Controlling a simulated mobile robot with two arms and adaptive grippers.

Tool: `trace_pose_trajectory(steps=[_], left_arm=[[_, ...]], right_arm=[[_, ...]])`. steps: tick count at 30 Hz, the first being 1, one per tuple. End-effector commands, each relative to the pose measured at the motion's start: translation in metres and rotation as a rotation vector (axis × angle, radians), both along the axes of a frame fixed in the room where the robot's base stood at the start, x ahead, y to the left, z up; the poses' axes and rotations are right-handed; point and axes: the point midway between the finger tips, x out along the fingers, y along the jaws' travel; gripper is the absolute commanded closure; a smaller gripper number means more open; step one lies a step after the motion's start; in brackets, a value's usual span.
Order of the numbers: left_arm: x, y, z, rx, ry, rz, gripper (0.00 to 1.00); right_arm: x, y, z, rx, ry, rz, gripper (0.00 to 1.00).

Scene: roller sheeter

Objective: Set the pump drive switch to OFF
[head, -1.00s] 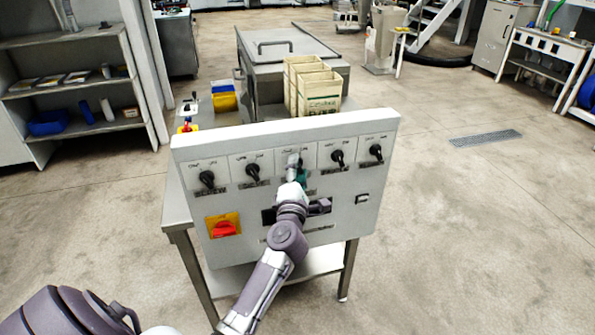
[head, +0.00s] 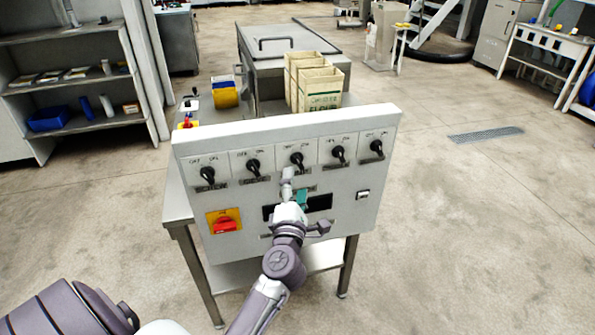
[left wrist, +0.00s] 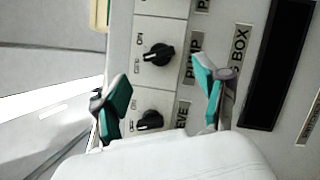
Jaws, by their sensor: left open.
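The pump drive switch is the black rotary knob (head: 297,159) in the middle of the row on the white control panel (head: 345,207). It also shows in the left wrist view (left wrist: 158,54) beside a PUMP label. OFF is marked at its left and ON at its right on the panel. Its handle lies aslant, with one end toward the OFF mark; which end is the pointer I cannot tell. My left gripper (head: 294,184) is just below the knob in the head view, in front of the panel. In the left wrist view its fingers (left wrist: 160,78) are spread and hold nothing.
Similar knobs flank it: the SIEVE knob (head: 253,167) left and another knob (head: 338,154) right. A red rotary handle on a yellow plate (head: 225,222) sits lower left. Flour bags (head: 320,88) stand behind the panel. The floor to the right is open.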

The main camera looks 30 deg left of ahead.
Motion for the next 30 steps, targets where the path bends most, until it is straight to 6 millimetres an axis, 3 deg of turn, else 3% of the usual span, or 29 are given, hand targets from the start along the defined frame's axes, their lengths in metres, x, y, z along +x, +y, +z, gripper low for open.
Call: trace_pose_trajectory(steps=[3,9,30], left_arm=[[-0.022,-0.012,-0.005,-0.002,0.002,-0.001,0.27],[-0.043,-0.024,-0.008,-0.002,0.001,-0.001,0.27],[-0.047,-0.026,-0.008,-0.001,0.0,0.0,0.27]], right_arm=[[0.0,0.001,0.0,0.001,0.0,0.0,0.6],[0.0,0.001,0.0,0.001,0.0,0.0,0.6],[0.0,0.001,0.0,0.001,0.0,-0.001,0.6]])
